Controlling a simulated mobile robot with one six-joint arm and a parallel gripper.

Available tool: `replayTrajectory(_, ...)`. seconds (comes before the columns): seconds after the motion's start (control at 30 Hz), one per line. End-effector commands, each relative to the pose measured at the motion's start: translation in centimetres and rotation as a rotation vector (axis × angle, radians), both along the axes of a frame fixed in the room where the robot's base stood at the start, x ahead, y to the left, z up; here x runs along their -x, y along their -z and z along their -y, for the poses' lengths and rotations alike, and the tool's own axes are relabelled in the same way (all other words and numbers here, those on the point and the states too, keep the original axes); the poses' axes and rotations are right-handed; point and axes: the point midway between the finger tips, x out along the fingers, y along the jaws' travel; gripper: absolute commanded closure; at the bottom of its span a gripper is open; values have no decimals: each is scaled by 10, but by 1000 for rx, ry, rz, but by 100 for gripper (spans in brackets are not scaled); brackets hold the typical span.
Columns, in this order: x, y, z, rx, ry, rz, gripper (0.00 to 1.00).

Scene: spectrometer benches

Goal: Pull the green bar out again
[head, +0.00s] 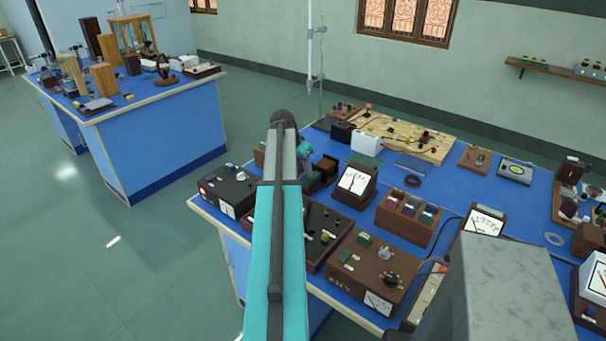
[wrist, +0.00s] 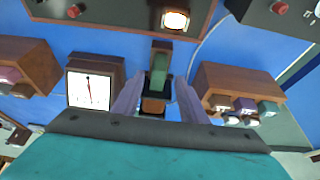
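The green bar (wrist: 160,66) shows in the wrist view, in a small dark and brown wooden holder (wrist: 160,46). My gripper (wrist: 158,84) is open, with one pale finger on each side of the bar's line. Gaps show between the fingers and the bar, and I see no contact. In the head view my gripper (head: 306,166) is beyond the end of my teal arm, low over the blue bench (head: 450,185). The bar cannot be made out clearly there, as the arm and gripper cover that spot.
A white-faced meter (wrist: 88,90) stands left of the gripper in the wrist view. A brown box with coloured tops (wrist: 240,92) stands close on the right. Brown control boxes (head: 375,265) crowd the bench's front edge. Another blue bench (head: 160,140) stands at far left.

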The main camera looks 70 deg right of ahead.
Motion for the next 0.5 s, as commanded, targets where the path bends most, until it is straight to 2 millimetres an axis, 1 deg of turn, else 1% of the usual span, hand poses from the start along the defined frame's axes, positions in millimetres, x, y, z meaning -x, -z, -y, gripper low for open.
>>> replayTrajectory(0.5, -9, -58, -23, 1, -1, 2, 61)
